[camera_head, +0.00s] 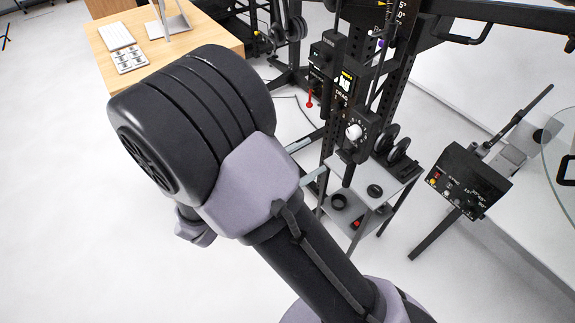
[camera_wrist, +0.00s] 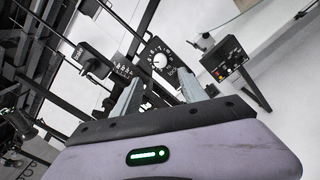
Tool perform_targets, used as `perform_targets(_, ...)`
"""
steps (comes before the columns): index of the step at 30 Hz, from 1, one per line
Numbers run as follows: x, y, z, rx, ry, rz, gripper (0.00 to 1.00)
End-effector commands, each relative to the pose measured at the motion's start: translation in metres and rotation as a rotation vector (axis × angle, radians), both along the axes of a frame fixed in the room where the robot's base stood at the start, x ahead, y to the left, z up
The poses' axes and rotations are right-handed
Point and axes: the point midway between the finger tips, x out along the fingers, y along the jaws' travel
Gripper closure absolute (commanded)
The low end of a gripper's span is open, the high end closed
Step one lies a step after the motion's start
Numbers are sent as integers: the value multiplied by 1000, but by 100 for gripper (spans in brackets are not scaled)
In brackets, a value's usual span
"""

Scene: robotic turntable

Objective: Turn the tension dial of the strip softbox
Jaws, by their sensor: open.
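A round white knob (camera_head: 354,131) sits on a black dial plate with white marks around it, on a black upright frame. It also shows in the wrist view (camera_wrist: 160,60), beyond my fingers and between their tips in the picture. I cannot read whether this is the softbox's tension dial. My gripper (camera_head: 322,152) is open, with its grey fingers pointing toward the dial plate. In the wrist view, my gripper (camera_wrist: 159,78) has both fingers apart with nothing between them, and the knob appears clear of both. The gripper's body is mostly hidden behind my arm in the head view.
A small grey shelf stand (camera_head: 335,212) with black discs stands below the dial. A black control box (camera_head: 458,182) on a stand is to its right. A black box with a red lever (camera_head: 310,92) is left of the dial. A wooden table (camera_head: 85,45) stands at the upper left.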

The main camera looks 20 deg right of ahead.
Motion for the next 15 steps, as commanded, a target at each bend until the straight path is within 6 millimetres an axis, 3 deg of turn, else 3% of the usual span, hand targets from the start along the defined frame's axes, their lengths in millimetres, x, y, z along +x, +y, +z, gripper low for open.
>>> perform_targets(3, -10, 31, 1, 0, -1, 4, 50)
perform_targets(6, -17, 47, 1, 0, -1, 2, 50)
perform_targets(15, -22, 58, 0, 0, -1, -1, 50)
